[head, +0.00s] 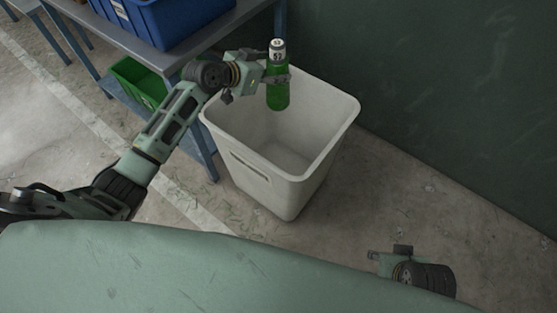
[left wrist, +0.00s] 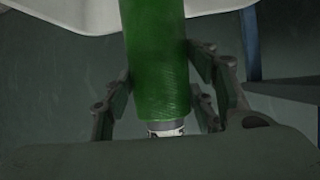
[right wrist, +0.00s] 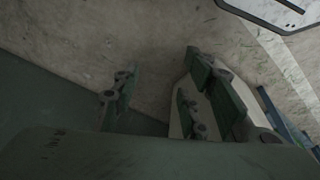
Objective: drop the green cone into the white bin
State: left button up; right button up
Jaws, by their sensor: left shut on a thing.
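I see no cone. The green thing is a bottle (head: 278,97) with a dark and white neck, upright in the head view. My left gripper (head: 276,79) is shut on it around its upper part. The left wrist view shows the green bottle (left wrist: 156,60) between both fingers (left wrist: 160,98). The white bin (head: 262,184) stands open on the floor. In the head view the bottle's lower end overlaps the bin's far inner wall; its exact height over the rim is hard to tell. My right gripper (right wrist: 158,92) is open and empty, away from the bin.
A grey table (head: 172,58) with a blue crate (head: 180,20) stands left of the bin. A green crate (head: 136,82) sits beneath it. A dark green wall (head: 440,90) rises behind the bin. Bare floor (head: 390,190) lies right of the bin.

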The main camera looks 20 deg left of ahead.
aim_at(269, 96)
pick_arm(q)
jog(key=f+b, duration=0.5)
jog(key=f, duration=0.1)
jog(key=shift+d+f+b, duration=0.2)
jog(key=shift+b, duration=0.15)
jog(key=shift+f+b, duration=0.35)
jog(key=shift+f, duration=0.05)
notch_tip(269, 96, down, 2)
jog(key=shift+f+b, duration=0.15)
jog(key=shift+b, duration=0.95)
jog(key=shift+f, duration=0.1)
pick_arm(e)
jog(key=w+a+r+t+y, duration=0.1)
jog(key=w+a+r+t, duration=0.1)
jog(key=w+r+t, duration=0.3)
jog(key=w+a+r+t+y, duration=0.1)
jog(key=w+a+r+t, duration=0.2)
jog(key=w+r+t, duration=0.3)
jog(key=w+r, duration=0.2)
jog(key=w, duration=0.2)
jog(key=shift+w+a+r+n+y, duration=0.2)
jog(key=shift+a+n+y, duration=0.1)
jog(key=shift+a+y, duration=0.1)
